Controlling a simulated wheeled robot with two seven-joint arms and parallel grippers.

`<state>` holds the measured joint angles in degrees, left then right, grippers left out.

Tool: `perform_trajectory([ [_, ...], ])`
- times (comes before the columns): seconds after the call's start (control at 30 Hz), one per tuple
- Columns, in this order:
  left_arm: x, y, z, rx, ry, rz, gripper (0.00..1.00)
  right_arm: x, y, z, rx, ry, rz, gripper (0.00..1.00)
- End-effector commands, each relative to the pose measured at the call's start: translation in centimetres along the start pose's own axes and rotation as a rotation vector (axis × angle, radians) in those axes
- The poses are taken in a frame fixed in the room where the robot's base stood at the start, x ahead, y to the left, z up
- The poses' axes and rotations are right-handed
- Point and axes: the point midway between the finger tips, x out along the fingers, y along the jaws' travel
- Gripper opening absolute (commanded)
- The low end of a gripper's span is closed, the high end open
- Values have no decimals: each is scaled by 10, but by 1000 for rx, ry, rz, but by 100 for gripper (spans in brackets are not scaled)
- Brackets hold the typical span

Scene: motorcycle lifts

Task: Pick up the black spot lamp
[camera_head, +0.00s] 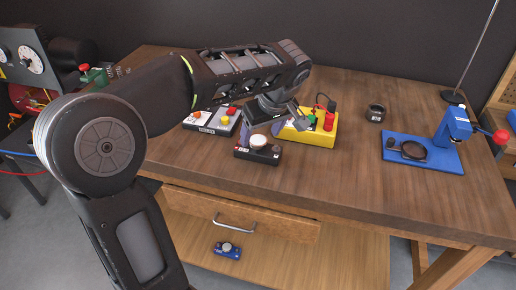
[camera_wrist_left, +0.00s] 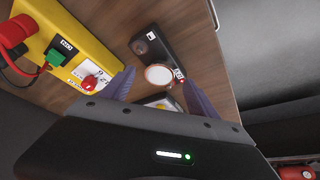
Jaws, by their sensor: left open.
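The black spot lamp (camera_head: 270,155) is a small black box with a round white lens on top and a dark knob. It lies on the wooden table near its front edge. It also shows in the left wrist view (camera_wrist_left: 152,44), with its lens between the tips of my two purple fingers. My left gripper (camera_head: 262,127) is open and empty, just above and behind the lamp in the head view; it also shows in the left wrist view (camera_wrist_left: 160,90). I cannot tell whether a finger touches the lamp. My right gripper is not in view.
A yellow box (camera_head: 318,138) with a red plug stands close right of the lamp. A grey-white switch box (camera_head: 212,121) is to the left. A black ring-shaped item (camera_head: 376,113) and a blue stand (camera_head: 423,162) are further right. A similar blue device (camera_head: 227,250) lies on the shelf below.

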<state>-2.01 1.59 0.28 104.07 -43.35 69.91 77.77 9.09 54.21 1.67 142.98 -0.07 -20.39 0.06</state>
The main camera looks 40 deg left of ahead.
Motion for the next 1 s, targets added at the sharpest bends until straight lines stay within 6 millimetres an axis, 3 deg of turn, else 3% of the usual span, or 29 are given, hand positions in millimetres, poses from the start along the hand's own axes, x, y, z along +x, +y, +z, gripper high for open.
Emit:
perform_trajectory([
  [0.13, 22, 0, 0, 1, -2, -4, 69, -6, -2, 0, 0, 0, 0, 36],
  [0.27, 32, 0, 0, 1, -1, -2, 69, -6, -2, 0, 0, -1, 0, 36],
  [0.83, 33, 1, 0, 1, -1, 0, 69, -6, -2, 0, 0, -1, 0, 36],
  [1.0, 33, 1, 0, 1, -1, 0, 57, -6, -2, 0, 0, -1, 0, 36],
])
